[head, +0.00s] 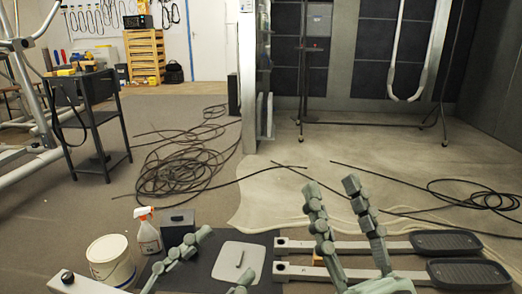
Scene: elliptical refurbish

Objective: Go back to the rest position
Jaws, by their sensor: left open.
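My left gripper (226,254) is low in the head view, its fingers spread apart over the dark work surface near a light grey plate (231,262). It is open and holds nothing that I can see. My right gripper (331,186) points up, right of the middle, with its two fingers apart and nothing between them. It is in front of two long pedal bars (385,247) in the picture and hides part of them. The lower parts of both grippers are cut off by the bottom edge.
A white bucket (110,265), a spray bottle (147,236) and a dark box (178,226) stand left of the plate. Black foot pads (446,243) end the bars at the right. Beyond lie tangled cables (180,165) on the floor and a black cart (95,125).

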